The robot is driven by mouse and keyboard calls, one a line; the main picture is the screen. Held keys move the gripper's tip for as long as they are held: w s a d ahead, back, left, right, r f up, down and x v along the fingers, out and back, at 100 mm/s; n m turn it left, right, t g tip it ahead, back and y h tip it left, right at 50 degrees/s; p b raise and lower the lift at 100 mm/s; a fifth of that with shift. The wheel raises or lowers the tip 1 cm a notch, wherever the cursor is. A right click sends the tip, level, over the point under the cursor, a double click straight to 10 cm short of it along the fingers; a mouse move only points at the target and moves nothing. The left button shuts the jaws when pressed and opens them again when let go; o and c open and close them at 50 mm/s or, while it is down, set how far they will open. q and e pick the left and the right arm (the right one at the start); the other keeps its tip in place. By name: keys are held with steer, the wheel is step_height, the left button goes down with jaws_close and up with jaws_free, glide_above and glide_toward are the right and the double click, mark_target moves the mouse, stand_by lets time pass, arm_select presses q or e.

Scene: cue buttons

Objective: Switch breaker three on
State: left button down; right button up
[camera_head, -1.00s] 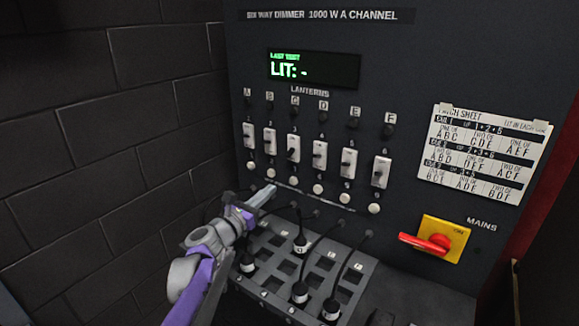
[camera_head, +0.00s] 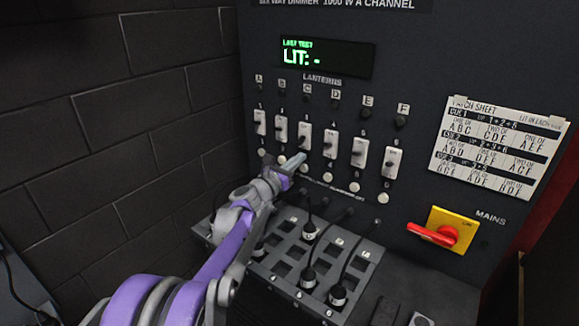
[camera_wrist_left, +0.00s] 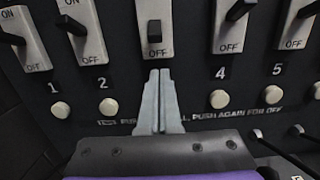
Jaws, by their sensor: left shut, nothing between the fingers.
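Breaker three (camera_head: 304,136) is a white plate with a black lever, third from the left in the row of breakers. Its lever sits low, by the OFF mark; it shows up close in the left wrist view (camera_wrist_left: 155,30). My left gripper (camera_head: 301,160) is shut and empty. Its fingertips (camera_wrist_left: 158,75) point at the panel just under breaker three's plate, apart from the lever as far as I can see. The fingers hide the round button below breaker three in the wrist view. My right gripper is not in view.
Breaker two (camera_wrist_left: 82,30) and breaker four (camera_wrist_left: 235,20) stand close on either side. Round white buttons (camera_wrist_left: 220,99) run below. A patch bay with cables (camera_head: 300,255) juts out underneath. The red MAINS switch (camera_head: 435,235) and cue sheet (camera_head: 498,143) are at right. The display (camera_head: 325,57) reads "LIT: -".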

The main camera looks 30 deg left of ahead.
mark_target(298, 144)
arm_select(q)
steer(key=s+r, duration=0.1)
steer(key=r, duration=0.2)
steer(key=shift+s+a, duration=0.1)
steer(key=shift+s, duration=0.25)
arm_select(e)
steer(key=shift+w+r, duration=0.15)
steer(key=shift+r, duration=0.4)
